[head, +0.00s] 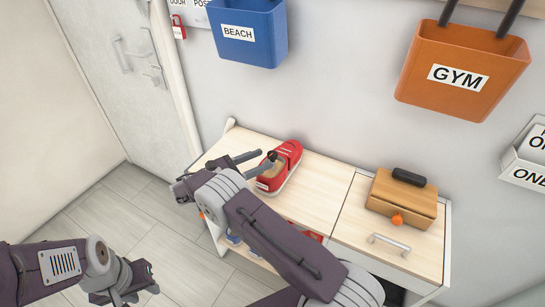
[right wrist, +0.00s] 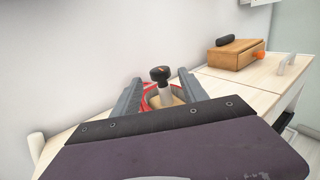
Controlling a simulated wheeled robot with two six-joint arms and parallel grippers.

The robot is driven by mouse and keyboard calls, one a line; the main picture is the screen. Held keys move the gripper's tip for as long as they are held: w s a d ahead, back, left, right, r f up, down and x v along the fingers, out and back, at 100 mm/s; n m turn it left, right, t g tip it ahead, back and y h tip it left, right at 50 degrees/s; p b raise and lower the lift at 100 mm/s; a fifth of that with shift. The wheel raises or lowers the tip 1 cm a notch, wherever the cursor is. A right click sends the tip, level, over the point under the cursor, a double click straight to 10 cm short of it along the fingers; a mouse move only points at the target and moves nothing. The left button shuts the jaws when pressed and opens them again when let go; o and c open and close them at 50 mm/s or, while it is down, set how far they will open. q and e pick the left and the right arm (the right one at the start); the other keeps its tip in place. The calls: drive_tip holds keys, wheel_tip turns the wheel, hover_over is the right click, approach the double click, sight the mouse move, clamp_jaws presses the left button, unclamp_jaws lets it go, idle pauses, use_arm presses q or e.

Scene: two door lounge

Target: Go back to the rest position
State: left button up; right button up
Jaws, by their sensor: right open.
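My right gripper (head: 264,159) is open above the left part of the wooden bench top, close to a red shoe (head: 289,160). In the right wrist view the two fingers of the right gripper (right wrist: 159,78) stand apart. Between them in that view shows a dark round knob (right wrist: 160,74) on a pale stem, in front of the red shoe (right wrist: 150,92). I cannot tell whether the fingers touch it. My left gripper (head: 133,284) is low at the bottom left, over the floor; its jaw gap is not clear.
A wooden box (head: 402,202) with an orange knob and a black item on top stands on the right of the bench (head: 326,178). A blue BEACH bin (head: 250,48) and an orange GYM bin (head: 462,98) hang on the wall. The grey floor (head: 180,245) at left is clear.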

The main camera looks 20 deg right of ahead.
drive_tip(key=shift+s+a, duration=0.1)
drive_tip(key=shift+a, duration=0.45)
